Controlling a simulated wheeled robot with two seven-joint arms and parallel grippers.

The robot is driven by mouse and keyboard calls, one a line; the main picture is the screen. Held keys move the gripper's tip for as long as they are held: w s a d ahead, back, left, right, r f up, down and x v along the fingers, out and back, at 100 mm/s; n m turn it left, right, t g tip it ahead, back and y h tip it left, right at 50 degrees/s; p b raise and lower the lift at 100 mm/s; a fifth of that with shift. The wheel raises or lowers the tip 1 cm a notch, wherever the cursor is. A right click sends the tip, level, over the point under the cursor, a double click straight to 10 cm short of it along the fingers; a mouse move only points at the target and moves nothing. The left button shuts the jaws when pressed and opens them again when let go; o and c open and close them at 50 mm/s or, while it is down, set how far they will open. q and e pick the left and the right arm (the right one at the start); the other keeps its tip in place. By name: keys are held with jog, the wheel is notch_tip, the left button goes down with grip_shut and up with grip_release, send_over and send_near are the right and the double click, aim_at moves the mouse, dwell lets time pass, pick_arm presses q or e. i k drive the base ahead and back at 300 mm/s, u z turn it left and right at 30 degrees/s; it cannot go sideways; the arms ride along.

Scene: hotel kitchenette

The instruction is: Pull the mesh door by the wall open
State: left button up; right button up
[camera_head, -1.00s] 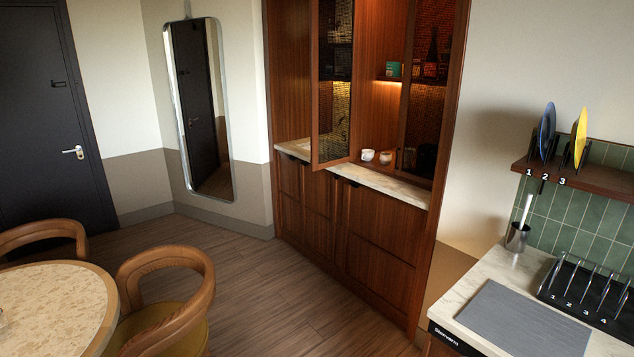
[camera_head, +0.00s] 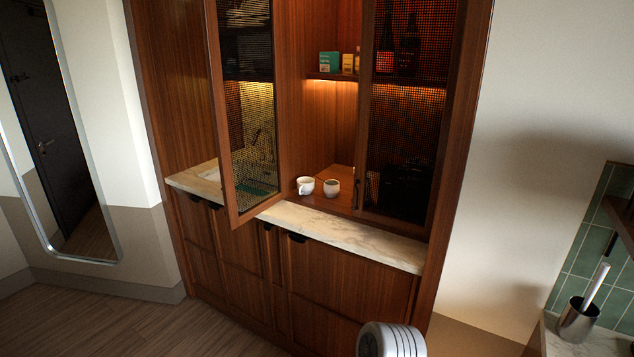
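A tall wooden cabinet (camera_head: 326,130) has two dark mesh doors in wooden frames. The right mesh door (camera_head: 410,130), beside the cabinet's right side panel and the pale wall, looks shut, with a small dark handle (camera_head: 371,188) near its lower left edge. The left mesh door (camera_head: 252,120) stands swung out over the counter, its left edge jutting towards me. An open bay lies between the doors. Neither gripper is in view. Only a pale, ribbed, rounded part, seemingly of my arm, shows at the bottom edge.
A marble counter (camera_head: 350,236) runs below the doors, above closed wooden fronts. Two white cups (camera_head: 332,187) stand in the middle bay, left of the right door. A metal holder (camera_head: 578,319) stands on a worktop at the lower right. Floor (camera_head: 110,325) is clear at left.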

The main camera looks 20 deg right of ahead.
aim_at(369, 7)
jog(key=i, duration=1.75)
jog(key=z, duration=1.7)
